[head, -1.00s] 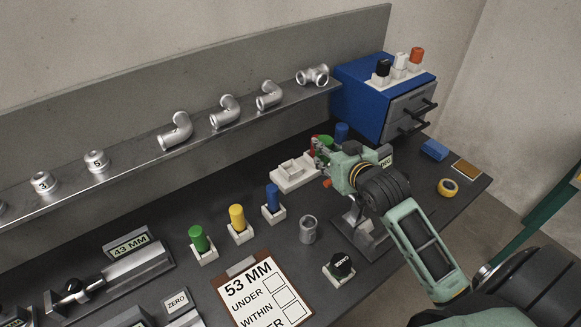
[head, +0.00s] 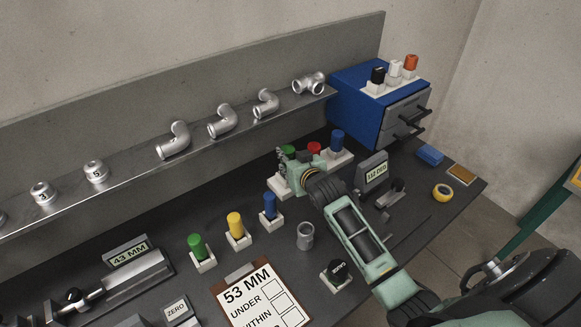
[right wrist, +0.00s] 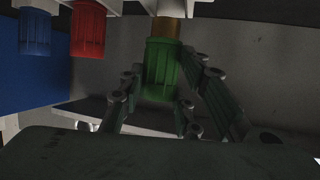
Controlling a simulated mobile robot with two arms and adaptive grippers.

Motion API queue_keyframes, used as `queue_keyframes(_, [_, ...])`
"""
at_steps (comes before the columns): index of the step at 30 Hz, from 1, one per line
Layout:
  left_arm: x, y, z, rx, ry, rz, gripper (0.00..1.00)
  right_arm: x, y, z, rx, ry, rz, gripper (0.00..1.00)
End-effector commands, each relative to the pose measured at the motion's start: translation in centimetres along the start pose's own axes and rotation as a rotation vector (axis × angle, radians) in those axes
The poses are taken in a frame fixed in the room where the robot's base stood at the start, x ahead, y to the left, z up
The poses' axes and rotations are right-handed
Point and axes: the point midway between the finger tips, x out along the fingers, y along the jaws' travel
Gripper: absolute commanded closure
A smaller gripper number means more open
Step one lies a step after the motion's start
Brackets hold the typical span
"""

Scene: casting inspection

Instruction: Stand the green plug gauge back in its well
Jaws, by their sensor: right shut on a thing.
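My right gripper (head: 287,166) is shut on a green plug gauge (head: 288,150) at the white block (head: 340,160) at the back. In the right wrist view the green handle (right wrist: 164,70) is between the fingers (right wrist: 158,95). A short brass shank (right wrist: 167,27) shows between this handle and the white block. The shank meets the block's edge in the picture; I cannot tell how deep it sits in the well. A red gauge (head: 313,148) and a blue gauge (head: 337,140) stand in the same block. My left gripper is not in view.
Separate green (head: 197,246), yellow (head: 236,225) and blue (head: 269,206) plugs stand in small white bases nearer the front. A grey ring (head: 305,236) and a digital display (head: 374,172) are near my right arm. A blue cabinet (head: 365,100) stands behind right.

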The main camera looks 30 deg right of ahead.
Motion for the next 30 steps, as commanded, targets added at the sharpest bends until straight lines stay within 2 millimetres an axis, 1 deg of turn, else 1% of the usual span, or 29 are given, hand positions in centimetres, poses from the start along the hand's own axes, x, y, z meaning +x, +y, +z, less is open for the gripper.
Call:
queue_keyframes(2, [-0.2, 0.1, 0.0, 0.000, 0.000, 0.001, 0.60, 0.3, -0.1, 0.6, 0.000, -0.003, 0.000, 0.96])
queue_keyframes(5, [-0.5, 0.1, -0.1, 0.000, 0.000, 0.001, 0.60, 0.9, -0.1, 2.0, 0.000, -0.004, -0.001, 0.96])
queue_keyframes(7, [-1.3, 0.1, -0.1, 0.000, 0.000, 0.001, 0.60, 1.1, -0.1, 2.4, 0.001, -0.003, -0.001, 0.96])
queue_keyframes(10, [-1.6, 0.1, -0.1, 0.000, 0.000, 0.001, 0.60, 1.4, -0.1, 3.1, 0.000, -0.001, -0.001, 0.96])
queue_keyframes(20, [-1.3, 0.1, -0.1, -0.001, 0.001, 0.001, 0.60, 1.5, -0.1, 3.5, 0.000, 0.000, -0.001, 0.96])
queue_keyframes(21, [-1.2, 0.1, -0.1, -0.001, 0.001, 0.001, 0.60, 1.5, -0.1, 3.6, 0.000, 0.000, -0.001, 0.68])
queue_keyframes(27, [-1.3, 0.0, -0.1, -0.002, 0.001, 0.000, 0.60, 1.5, -0.1, 3.6, 0.000, -0.001, -0.001, 0.51])
queue_keyframes(30, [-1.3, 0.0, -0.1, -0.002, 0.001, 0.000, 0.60, 1.5, -0.1, 3.6, 0.000, -0.001, -0.001, 0.50])
